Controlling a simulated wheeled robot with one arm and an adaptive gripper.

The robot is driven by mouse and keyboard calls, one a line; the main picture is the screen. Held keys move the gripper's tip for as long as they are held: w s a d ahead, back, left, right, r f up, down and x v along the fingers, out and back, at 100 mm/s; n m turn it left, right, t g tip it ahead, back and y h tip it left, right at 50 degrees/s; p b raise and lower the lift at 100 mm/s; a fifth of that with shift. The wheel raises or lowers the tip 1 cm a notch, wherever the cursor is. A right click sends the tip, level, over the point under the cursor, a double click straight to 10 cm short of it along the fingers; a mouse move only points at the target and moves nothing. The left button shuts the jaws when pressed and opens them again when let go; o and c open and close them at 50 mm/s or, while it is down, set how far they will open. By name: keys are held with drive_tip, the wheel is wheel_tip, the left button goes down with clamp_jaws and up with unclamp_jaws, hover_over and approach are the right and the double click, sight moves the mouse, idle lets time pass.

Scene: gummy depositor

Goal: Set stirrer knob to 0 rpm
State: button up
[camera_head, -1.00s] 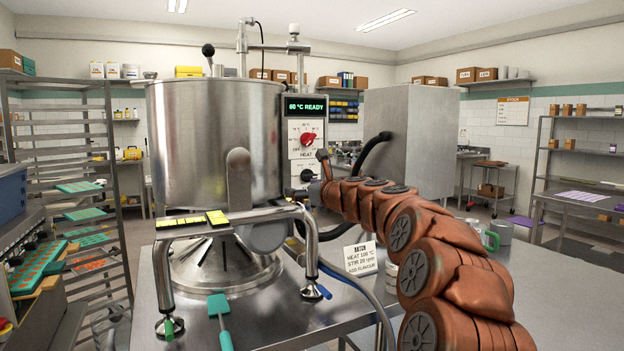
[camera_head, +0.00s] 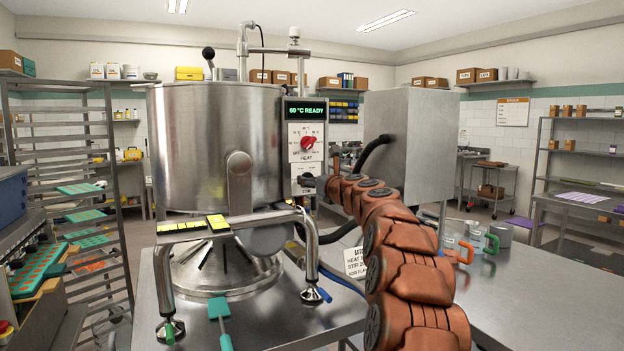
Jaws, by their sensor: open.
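The black stirrer knob (camera_head: 306,180) is on the lower control panel (camera_head: 303,193), below the heat dial, on the right side of the steel kettle. Its pointer and scale are too small and covered to read. My gripper (camera_head: 321,184) is at the knob's right side, reaching in from the right at knob height. It is open. The fingertips are small and dark here, and I cannot tell whether they touch the knob.
The red heat knob (camera_head: 308,143) sits just above, under a display (camera_head: 305,111) reading 60 °C READY. The steel kettle (camera_head: 205,150) is close on the left.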

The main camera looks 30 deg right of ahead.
drive_tip(key=shift+w, duration=0.8)
drive_tip(key=shift+c, duration=0.4)
drive_tip(key=c, duration=1.1)
